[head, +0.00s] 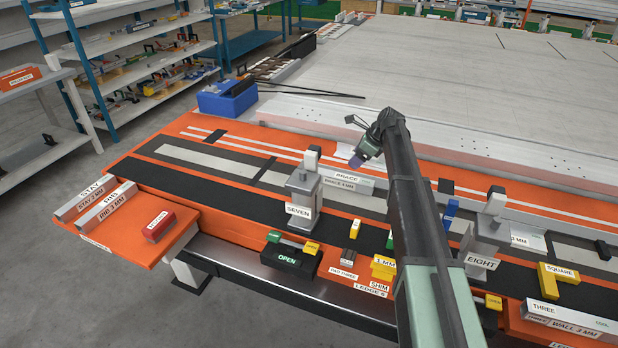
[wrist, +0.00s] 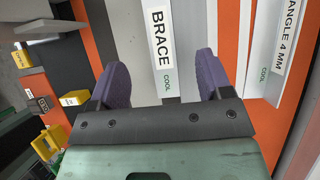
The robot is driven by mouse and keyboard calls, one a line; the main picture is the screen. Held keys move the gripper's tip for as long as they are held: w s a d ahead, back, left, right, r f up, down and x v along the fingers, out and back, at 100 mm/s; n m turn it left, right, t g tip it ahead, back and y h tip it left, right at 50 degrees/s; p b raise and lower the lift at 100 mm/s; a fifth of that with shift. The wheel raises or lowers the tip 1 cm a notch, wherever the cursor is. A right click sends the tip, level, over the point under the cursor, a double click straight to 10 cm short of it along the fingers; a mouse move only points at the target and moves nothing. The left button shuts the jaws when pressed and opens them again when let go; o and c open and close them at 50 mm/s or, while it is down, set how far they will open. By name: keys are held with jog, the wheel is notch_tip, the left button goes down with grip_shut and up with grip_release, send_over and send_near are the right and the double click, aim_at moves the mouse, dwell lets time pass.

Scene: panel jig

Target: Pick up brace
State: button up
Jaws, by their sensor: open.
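The brace (head: 348,177) is a light bar with a BRACE label. It lies on the jig to the right of the block marked SEVEN in the head view. In the wrist view the brace (wrist: 160,52) runs upward through the middle and also has a small COOL label. My gripper (wrist: 161,78) is open, with one purple finger on each side of the brace. I cannot tell how high the fingers are above it. In the head view my gripper (head: 357,160) is at the far side of the brace, partly hidden by my arm.
Clamp blocks SEVEN (head: 302,190) and EIGHT (head: 483,240) stand on the jig. A bar labelled ANGLE 4 MM (wrist: 285,45) lies right of the brace in the wrist view. Yellow 1 MM shims (head: 383,268) sit at the front. The large panel behind (head: 430,75) is mostly clear.

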aim_at(341, 176)
jog(key=shift+s+d+f+b, duration=0.1)
jog(key=shift+d+f+b, duration=0.05)
jog(key=shift+f+b, duration=0.2)
jog(key=b+x, duration=0.4)
jog(key=shift+f, duration=0.45)
jog(key=b+x, duration=0.5)
jog(key=shift+a+f, duration=0.15)
jog(key=shift+a, duration=0.15)
jog(key=shift+r, duration=0.25)
jog(key=c, duration=1.2)
